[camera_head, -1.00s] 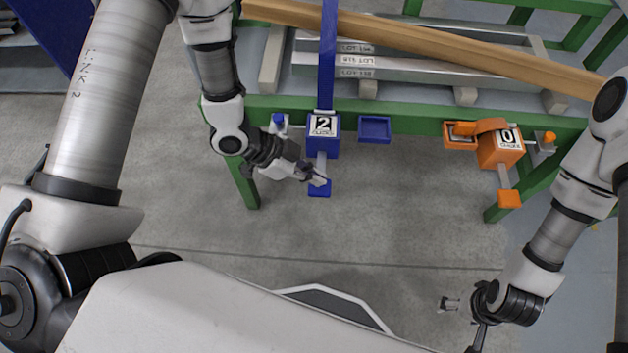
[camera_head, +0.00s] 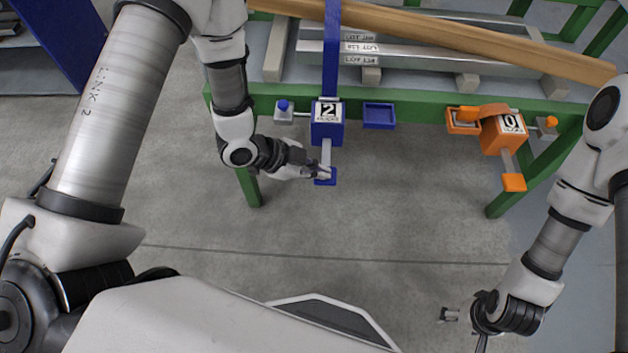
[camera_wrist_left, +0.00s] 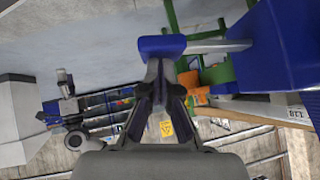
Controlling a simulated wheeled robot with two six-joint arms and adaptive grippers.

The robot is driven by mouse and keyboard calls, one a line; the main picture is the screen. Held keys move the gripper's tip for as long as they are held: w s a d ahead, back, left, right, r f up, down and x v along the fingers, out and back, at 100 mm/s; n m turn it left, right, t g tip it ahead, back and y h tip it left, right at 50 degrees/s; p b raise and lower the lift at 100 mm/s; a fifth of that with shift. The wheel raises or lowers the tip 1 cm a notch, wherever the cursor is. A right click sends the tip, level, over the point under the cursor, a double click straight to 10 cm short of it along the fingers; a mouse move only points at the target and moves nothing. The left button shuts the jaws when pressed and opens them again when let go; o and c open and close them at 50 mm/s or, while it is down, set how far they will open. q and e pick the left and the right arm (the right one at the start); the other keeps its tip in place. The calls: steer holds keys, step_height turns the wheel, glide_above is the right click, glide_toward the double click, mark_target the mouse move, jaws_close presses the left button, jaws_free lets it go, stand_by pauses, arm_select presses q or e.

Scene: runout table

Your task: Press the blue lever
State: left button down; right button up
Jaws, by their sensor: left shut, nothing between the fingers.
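The blue lever (camera_head: 326,152) sticks out from the front of a blue box (camera_head: 327,133) labelled 2 and ends in a flat blue pad (camera_head: 326,182). My left gripper (camera_head: 324,173) is shut and empty, its fingertips at the pad and covering part of it. In the left wrist view the pad (camera_wrist_left: 162,45) lies right at the shut fingertips (camera_wrist_left: 160,64); they look to be touching or nearly so. My right gripper (camera_head: 452,314) is low at the right, far from the lever; its jaw state is unclear.
An orange box (camera_head: 502,136) labelled 0 with its own lever (camera_head: 514,182) is at the right. A blue tray (camera_head: 379,124) and a blue knob (camera_head: 283,105) flank the blue box. A green table frame (camera_head: 250,188) carries a wooden beam (camera_head: 450,38). The floor in front is clear.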

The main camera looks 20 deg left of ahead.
mark_target(319, 182)
arm_select(q)
step_height(319, 182, down, 3)
steer(key=shift+r+t+b, duration=0.1)
steer(key=shift+t+b, duration=0.3)
steer(key=shift+b, duration=0.55)
steer(key=shift+w+f+m, duration=0.15)
steer(key=shift+f+m, duration=0.15)
steer(key=shift+f, duration=0.15)
steer(key=shift+f+b, duration=0.3)
steer(key=shift+f, duration=0.3)
arm_select(e)
steer(key=shift+s+f, duration=0.25)
steer(key=shift+f, duration=0.55)
steer(key=shift+s+f, duration=0.2)
steer(key=shift+f, duration=0.6)
arm_select(q)
steer(key=shift+f, duration=0.1)
